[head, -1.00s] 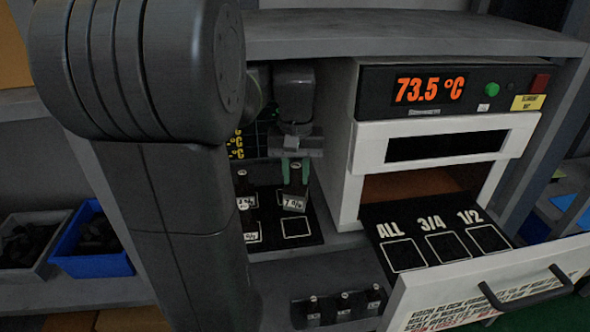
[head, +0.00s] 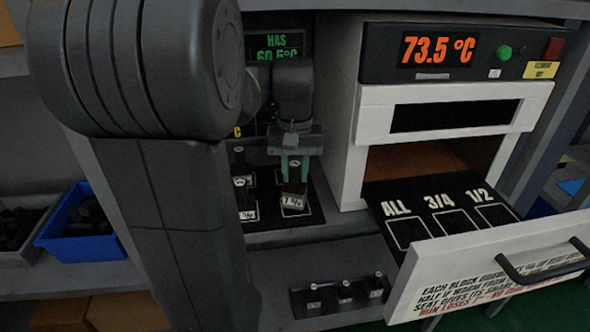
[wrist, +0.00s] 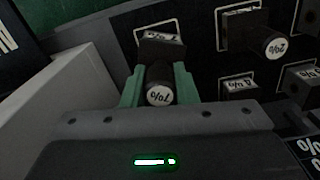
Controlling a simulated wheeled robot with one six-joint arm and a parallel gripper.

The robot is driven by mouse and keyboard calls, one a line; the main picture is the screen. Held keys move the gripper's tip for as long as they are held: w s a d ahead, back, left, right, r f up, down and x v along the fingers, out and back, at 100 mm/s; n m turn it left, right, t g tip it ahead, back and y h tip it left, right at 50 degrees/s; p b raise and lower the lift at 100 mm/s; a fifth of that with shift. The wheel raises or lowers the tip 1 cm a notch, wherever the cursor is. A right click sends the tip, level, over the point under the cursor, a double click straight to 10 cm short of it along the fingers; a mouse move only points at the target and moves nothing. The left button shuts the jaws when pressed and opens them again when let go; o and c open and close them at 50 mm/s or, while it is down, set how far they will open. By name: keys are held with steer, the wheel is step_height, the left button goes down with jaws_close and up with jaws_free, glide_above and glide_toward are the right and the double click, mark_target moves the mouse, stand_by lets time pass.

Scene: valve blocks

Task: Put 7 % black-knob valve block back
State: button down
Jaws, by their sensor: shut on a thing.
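The 7 % valve block (head: 294,202) is dark, with a white label on its front. In the wrist view its round black knob (wrist: 160,86) reads 7%. My gripper (head: 294,168) is shut on the knob, with one green finger on each side, also seen in the wrist view (wrist: 159,88). The block is over the right part of a black mat (head: 310,219) with white outlines, covering much of one outline. I cannot tell whether its base touches the mat. Other blocks stand to its left, including one with a 2% knob (wrist: 274,47).
The white oven (head: 347,140) stands close to the right of the mat, reading 73.5 °C. Its open drawer (head: 480,268) has ALL, 3/4 and 1/2 outlines, all empty. A small rack with three blocks (head: 345,290) sits in front. A blue bin (head: 88,230) is left.

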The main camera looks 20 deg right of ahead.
steer(key=shift+f+b, duration=0.3)
steer(key=shift+f, duration=0.25)
steer(key=c, duration=1.1)
jaws_free()
steer(key=shift+o, duration=0.2)
step_height(320, 180, up, 8)
steer(key=shift+f+p, duration=0.25)
steer(key=shift+p, duration=0.45)
